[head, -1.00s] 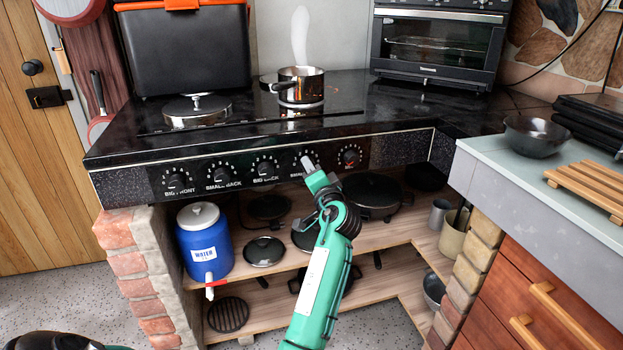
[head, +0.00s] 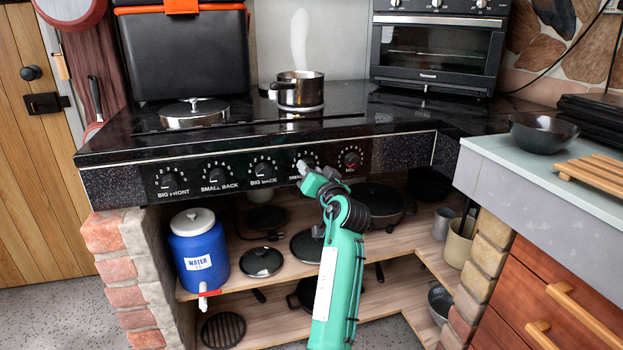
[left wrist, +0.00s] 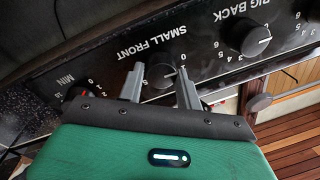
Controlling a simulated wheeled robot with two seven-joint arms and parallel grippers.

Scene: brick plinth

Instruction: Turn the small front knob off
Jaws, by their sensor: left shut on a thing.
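The small front knob (left wrist: 160,75) is a dark round knob on the black stove panel, under the upside-down label SMALL FRONT in the left wrist view. My left gripper (left wrist: 160,86) has one finger on each side of it and is shut on it. In the head view my left gripper (head: 309,168) reaches up to the panel and mostly hides this knob and its label. The knob's exact setting is hard to read. My right gripper is not in view.
The big back knob (head: 262,168) and a red-marked timer knob (head: 351,159) flank it. A steaming pot (head: 299,89) stands on the cooktop (head: 225,128) above. Pans and a blue water jug (head: 199,255) fill the shelves below. The grey counter (head: 500,185) juts out at right.

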